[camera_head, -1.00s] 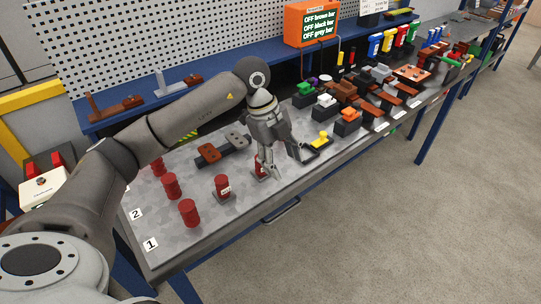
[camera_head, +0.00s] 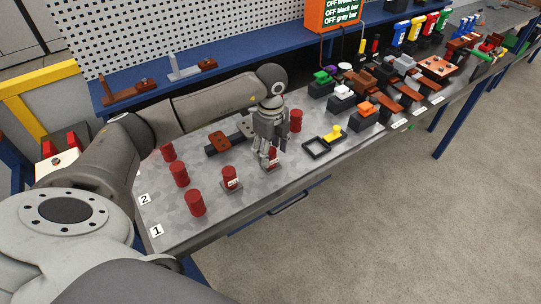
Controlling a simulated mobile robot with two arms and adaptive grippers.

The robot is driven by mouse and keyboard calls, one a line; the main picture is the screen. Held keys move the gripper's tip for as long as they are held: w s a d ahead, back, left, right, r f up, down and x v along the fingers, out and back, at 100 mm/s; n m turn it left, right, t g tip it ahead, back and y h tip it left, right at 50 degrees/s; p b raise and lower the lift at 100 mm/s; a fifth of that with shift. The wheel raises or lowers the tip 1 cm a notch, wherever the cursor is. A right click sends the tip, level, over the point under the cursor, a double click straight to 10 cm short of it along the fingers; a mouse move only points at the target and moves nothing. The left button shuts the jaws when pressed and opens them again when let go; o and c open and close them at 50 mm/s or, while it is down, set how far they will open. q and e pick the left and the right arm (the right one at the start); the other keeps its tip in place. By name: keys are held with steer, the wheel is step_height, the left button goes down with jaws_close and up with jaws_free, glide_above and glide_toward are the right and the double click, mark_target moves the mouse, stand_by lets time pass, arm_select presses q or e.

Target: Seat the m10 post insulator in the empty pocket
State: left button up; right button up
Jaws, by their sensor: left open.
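Several red cylindrical post insulators stand on the grey bench. Two with white labels stand on small square bases: one at the front middle (camera_head: 231,178) and one under my left gripper (camera_head: 272,160). Plain red ones stand at the left (camera_head: 180,174) and behind the gripper (camera_head: 296,120). The label text is too small to read, so I cannot tell which is the m10. My left gripper (camera_head: 268,152) points down, open, with its fingertips at the labelled insulator; contact is unclear. I cannot make out an empty pocket. My right gripper is out of view.
A black frame (camera_head: 316,150) with a yellow part lies right of the gripper. A dark block with brown pads (camera_head: 218,143) lies behind it. Coloured parts on black blocks (camera_head: 342,98) crowd the bench's right. Number cards 1 and 2 mark the left end.

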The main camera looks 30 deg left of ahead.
arm_select(q)
steer(key=shift+f, duration=0.95)
steer(key=c, duration=1.2)
steer(key=shift+c, duration=0.3)
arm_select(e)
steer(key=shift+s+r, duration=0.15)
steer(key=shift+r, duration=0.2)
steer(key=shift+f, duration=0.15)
